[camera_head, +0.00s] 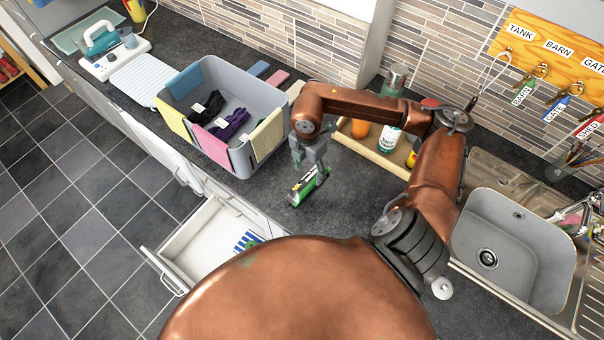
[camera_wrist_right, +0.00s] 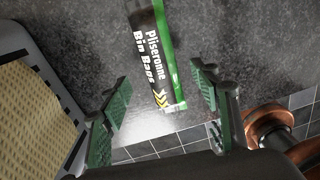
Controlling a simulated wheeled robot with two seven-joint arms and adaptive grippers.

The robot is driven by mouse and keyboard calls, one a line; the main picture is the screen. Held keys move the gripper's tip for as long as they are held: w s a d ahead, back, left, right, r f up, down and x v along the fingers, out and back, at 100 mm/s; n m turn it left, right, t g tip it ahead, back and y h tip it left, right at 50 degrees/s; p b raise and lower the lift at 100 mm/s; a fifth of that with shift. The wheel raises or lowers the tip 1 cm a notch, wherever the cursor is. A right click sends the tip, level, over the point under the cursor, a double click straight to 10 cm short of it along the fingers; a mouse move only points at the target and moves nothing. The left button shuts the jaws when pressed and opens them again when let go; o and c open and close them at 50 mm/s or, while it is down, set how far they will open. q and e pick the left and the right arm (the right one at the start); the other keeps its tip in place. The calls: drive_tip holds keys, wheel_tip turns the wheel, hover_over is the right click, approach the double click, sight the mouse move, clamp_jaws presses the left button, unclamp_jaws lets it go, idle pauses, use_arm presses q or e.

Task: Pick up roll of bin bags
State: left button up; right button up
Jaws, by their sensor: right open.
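The roll of bin bags (camera_head: 309,187) is a green and black cylinder with white lettering, lying on the dark worktop near its front edge. In the right wrist view the roll (camera_wrist_right: 155,55) lies ahead between the two green-padded fingers, and I see no finger touching it. My right gripper (camera_head: 312,170) points down over the roll in the head view and hides part of it. The right gripper (camera_wrist_right: 160,100) is open and empty in the wrist view. My left gripper does not show.
A grey bin (camera_head: 238,162) with coloured cloths over its rim stands left of the roll. A tray (camera_head: 372,149) with bottles is behind it on the right. The sink (camera_head: 515,245) is further right. An open drawer (camera_head: 200,240) juts out below the worktop.

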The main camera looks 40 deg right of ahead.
sight(308, 178)
drive_tip(key=shift+s+f, duration=0.25)
drive_tip(key=shift+f, duration=0.6)
wheel_tip(308, 178, down, 5)
drive_tip(key=shift+w+p, duration=0.1)
drive_tip(key=shift+p, duration=0.35)
drive_tip(key=shift+c, duration=0.4)
drive_tip(key=c, duration=1.4)
